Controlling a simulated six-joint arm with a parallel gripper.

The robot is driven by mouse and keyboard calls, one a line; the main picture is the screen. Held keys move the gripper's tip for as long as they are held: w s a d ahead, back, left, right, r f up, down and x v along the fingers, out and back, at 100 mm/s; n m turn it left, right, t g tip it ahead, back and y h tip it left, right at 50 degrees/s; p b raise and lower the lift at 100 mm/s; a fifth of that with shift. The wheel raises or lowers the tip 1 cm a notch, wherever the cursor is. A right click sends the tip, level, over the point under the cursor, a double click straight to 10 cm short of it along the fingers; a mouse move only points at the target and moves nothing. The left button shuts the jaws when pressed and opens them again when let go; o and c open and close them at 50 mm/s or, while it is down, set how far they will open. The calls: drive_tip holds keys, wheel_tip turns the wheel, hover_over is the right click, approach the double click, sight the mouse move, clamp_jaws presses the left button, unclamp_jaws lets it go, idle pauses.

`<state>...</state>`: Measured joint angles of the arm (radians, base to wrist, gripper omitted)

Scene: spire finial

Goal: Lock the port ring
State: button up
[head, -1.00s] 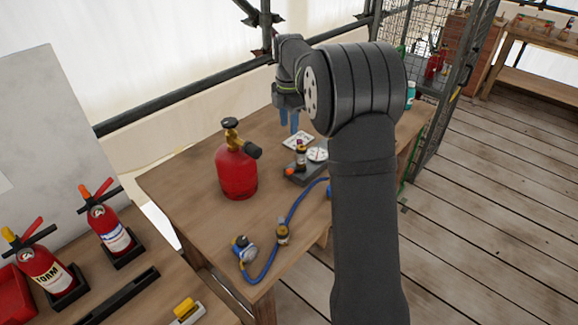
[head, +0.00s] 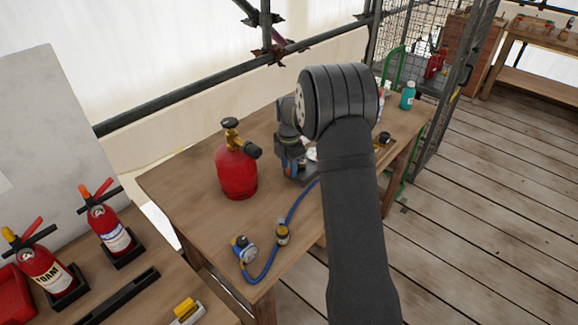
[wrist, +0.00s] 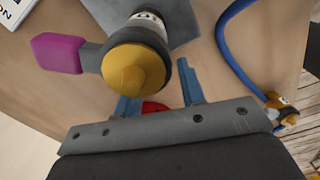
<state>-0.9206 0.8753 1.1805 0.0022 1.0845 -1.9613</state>
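A fitting with a rounded brass-yellow cap (wrist: 135,68), a dark collar, a white marked band and a magenta tab (wrist: 56,53) stands on a grey plate (wrist: 185,22) in the wrist view. I cannot tell for sure which part is the port ring. My gripper (wrist: 157,84) has its two blue fingers apart, beside and partly behind the cap. A bit of a red thing (wrist: 153,106) shows between the fingers; I see no grip on it. In the head view my gripper (head: 291,166) is low over the table and hides most of the fitting.
A red gas bottle (head: 237,172) with a brass valve stands just left of my gripper. A blue hose (head: 291,213) with gauge and brass fittings lies in front. A teal bottle (head: 407,97) stands at the far right end of the table.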

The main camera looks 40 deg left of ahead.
sight(300, 178)
drive_tip(key=shift+f, duration=0.15)
clamp_jaws()
drive_tip(key=shift+d+n, duration=0.1)
drive_tip(key=shift+n, duration=0.2)
drive_tip(key=d+n, duration=0.1)
drive_tip(key=n, duration=0.1)
drive_tip(key=d+n, duration=0.1)
drive_tip(key=n, duration=0.1)
drive_tip(key=shift+n, duration=0.3)
drive_tip(key=shift+w+d+n, duration=0.15)
drive_tip(key=shift+d+n, duration=0.15)
drive_tip(key=shift+n, duration=0.55)
drive_tip(key=shift+w+d+n, duration=0.15)
drive_tip(key=shift+d+n, duration=0.1)
drive_tip(key=shift+n, duration=0.55)
drive_tip(key=shift+w+d+n, duration=0.15)
drive_tip(key=shift+d+n, duration=0.15)
drive_tip(key=shift+n, duration=0.55)
unclamp_jaws()
